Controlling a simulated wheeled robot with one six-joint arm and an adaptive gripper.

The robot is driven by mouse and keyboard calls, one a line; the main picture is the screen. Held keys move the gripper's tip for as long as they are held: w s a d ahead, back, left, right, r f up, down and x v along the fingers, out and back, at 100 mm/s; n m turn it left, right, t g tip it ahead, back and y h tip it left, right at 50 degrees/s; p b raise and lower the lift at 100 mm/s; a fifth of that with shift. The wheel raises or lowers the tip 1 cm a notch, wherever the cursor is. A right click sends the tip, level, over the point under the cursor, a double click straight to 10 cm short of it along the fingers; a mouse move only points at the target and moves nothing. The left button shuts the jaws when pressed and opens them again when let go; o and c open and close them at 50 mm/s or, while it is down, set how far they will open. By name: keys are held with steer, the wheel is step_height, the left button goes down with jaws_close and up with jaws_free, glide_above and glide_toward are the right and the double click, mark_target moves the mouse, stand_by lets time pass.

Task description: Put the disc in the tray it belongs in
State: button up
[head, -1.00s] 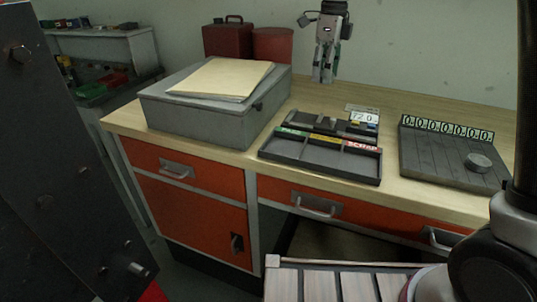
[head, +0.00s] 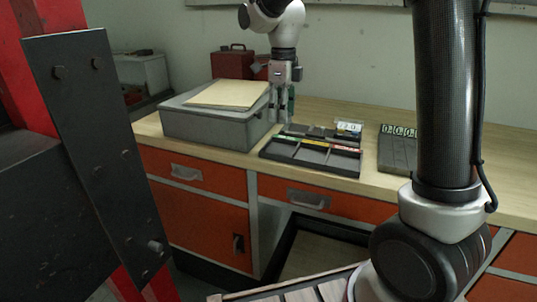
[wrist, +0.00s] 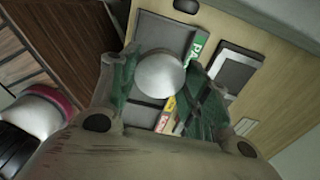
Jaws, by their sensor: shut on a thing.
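My gripper (head: 283,112) is shut on a pale round disc (wrist: 160,75), which sits between the green fingers in the wrist view. In the head view the gripper hangs near the left end of the dark tray (head: 310,161), and the disc cannot be made out. The tray has three compartments, with green, yellow and red label strips along the back. In the wrist view the disc is seen against the tray (wrist: 165,30), beside the green label (wrist: 200,45). The disc hides part of the tray, and its height above it is hard to tell.
A grey box (head: 210,125) with a folder on top stands close to the gripper's left. A small device with a readout (head: 348,127) is behind the tray. A slab with number tiles (head: 397,150) is to the right, partly hidden by my arm.

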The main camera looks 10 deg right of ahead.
mark_target(280, 151)
step_height(280, 151, down, 10)
steer(key=shift+a+r, duration=0.1)
stand_by(0.4)
steer(key=o, duration=1.1)
